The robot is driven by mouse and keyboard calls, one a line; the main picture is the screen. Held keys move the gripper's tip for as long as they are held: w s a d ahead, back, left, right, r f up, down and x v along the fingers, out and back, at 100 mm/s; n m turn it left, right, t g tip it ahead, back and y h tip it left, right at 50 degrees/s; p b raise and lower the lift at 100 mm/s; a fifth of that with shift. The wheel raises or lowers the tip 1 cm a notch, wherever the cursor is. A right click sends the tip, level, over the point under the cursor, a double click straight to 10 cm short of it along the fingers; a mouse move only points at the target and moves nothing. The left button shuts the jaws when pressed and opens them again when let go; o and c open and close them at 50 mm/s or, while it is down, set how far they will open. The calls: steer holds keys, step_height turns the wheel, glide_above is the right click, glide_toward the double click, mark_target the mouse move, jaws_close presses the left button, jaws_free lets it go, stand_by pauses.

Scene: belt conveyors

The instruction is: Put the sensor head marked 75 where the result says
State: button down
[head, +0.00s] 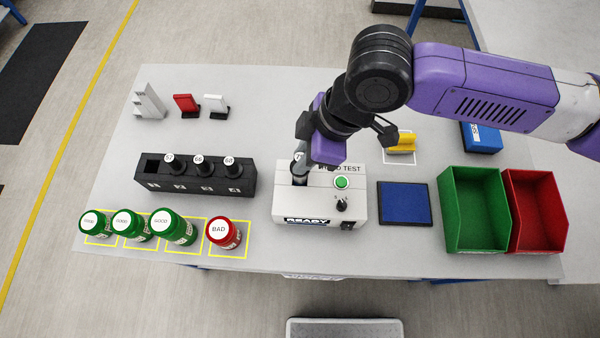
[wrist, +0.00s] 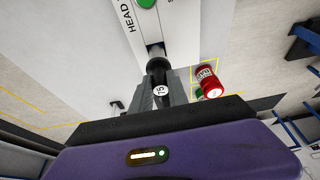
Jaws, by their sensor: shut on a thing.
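My gripper (head: 302,148) is shut on the sensor head marked 75 (wrist: 157,70), a dark cylinder with a white round label. It holds the head upright at the socket of the white head tester (head: 283,208); I cannot tell whether the head is fully seated. A green bin (head: 478,240) and a red bin (head: 538,240) stand at the right.
A black rack (head: 200,187) holds heads 57, 66 and 68; its leftmost slot is empty. A blue pad (head: 404,203) lies between tester and bins. A yellow block (head: 402,142), a blue box (head: 481,138) and small stands (head: 186,103) are behind.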

steer(key=shift+r+p, duration=0.7)
steer(key=shift+r, duration=0.95)
